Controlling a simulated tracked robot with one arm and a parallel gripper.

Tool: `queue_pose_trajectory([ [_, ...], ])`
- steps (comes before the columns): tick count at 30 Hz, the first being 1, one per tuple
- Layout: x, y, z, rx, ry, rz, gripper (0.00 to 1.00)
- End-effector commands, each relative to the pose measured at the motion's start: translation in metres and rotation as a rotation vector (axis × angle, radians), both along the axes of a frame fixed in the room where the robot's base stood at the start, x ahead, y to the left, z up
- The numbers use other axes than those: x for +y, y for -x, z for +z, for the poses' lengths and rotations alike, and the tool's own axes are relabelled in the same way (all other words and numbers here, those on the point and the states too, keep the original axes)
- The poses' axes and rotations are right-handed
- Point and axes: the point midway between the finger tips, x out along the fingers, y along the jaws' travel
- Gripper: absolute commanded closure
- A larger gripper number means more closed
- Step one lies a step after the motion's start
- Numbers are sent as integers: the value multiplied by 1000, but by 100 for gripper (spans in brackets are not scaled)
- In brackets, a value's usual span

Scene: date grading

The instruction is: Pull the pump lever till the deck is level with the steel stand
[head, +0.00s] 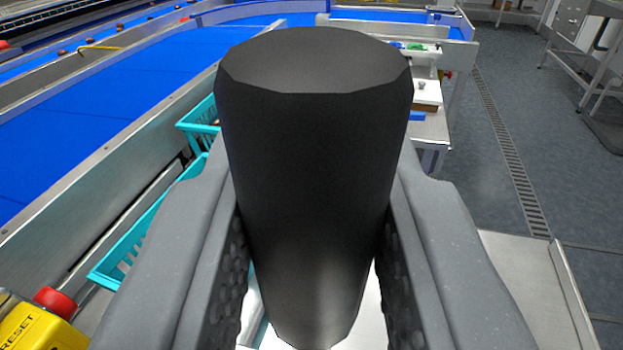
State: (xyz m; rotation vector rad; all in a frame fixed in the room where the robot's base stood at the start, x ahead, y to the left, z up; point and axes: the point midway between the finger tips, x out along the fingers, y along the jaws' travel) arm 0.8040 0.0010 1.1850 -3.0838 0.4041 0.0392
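A thick black faceted grip (315,150), which looks like the end of the pump lever, fills the middle of the view. My gripper (315,235) has its grey fingers with dark textured pads pressed against both sides of it. The rest of the lever is hidden. A flat pale metal surface with a raised right edge (525,270), possibly the deck, lies at the lower right. A pale metal stand (434,130) with small items on it shows behind the grip, partly hidden. I cannot tell their heights relative to each other.
A blue conveyor (85,110) with metal side rails runs along the left. Turquoise crates (130,250) sit beside it. A yellow box marked RESET (40,328) with a red button (55,302) is at the lower left. Grey floor with a drain grate (510,150) is open at right.

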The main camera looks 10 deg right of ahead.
Motion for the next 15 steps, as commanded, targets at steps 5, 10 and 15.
queue_pose_trajectory([
  [5,-8,6,-7,-22,-48,2,100],
  [10,-11,7,-4,-30,-61,4,100],
  [15,-10,7,-3,-29,-61,4,100],
])
